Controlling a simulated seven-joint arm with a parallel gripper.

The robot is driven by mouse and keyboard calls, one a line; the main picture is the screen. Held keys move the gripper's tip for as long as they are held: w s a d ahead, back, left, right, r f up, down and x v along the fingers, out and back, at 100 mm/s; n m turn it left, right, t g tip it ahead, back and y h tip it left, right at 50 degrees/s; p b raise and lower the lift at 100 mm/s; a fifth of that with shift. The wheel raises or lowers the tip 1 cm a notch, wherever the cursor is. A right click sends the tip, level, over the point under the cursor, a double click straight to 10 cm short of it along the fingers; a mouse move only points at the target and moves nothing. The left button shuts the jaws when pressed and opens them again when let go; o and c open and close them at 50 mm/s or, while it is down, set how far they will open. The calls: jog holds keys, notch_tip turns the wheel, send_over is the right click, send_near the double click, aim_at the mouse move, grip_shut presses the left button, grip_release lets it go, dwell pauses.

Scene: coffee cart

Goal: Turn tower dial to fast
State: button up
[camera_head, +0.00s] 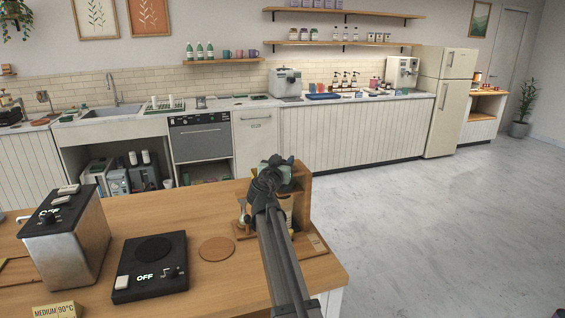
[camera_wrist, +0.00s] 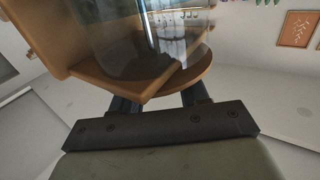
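The wooden tower (camera_head: 304,187) stands on the right part of the wooden counter, mostly behind my arm in the head view. In the wrist view its wooden frame (camera_wrist: 55,45) and round wooden plate (camera_wrist: 195,70) show close up, with a clear glass vessel (camera_wrist: 125,40) in front of them. My gripper (camera_head: 272,172) is up against the tower in the head view. In the wrist view, the two dark fingers of my gripper (camera_wrist: 158,100) stand apart and run behind the wooden plate. Their tips are hidden. I cannot make out the dial or its setting.
On the counter are a metal box with an OFF display (camera_head: 75,245), a black hot plate also reading OFF (camera_head: 150,268), a round coaster (camera_head: 217,249) and a MEDIUM 90°C sign (camera_head: 56,311). Open floor (camera_head: 430,230) lies to the right.

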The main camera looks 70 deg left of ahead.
jog(key=c, duration=0.8)
jog(key=shift+o, duration=0.2)
jog(key=shift+m+t+h, duration=0.3)
jog(key=shift+t, duration=0.1)
jog(key=m+t+h, duration=0.3)
jog(key=shift+s+a+t+h, duration=0.1)
jog(key=shift+a+t+h, duration=0.15)
jog(key=shift+t+h, duration=0.15)
jog(key=m+t+h, duration=0.1)
jog(key=m+h, duration=0.1)
jog(key=h, duration=0.1)
jog(key=m+t+h, duration=0.2)
jog(key=m+h, duration=0.1)
jog(key=shift+a+h, duration=0.1)
jog(key=shift+h, duration=0.2)
jog(key=m+h, duration=0.4)
jog(key=h, duration=0.2)
jog(key=shift+h, duration=0.4)
jog(key=shift+d+m+g+h, duration=0.2)
jog(key=shift+m+g+h, duration=0.3)
jog(key=shift+m+h, duration=1.25)
jog(key=shift+h, duration=0.55)
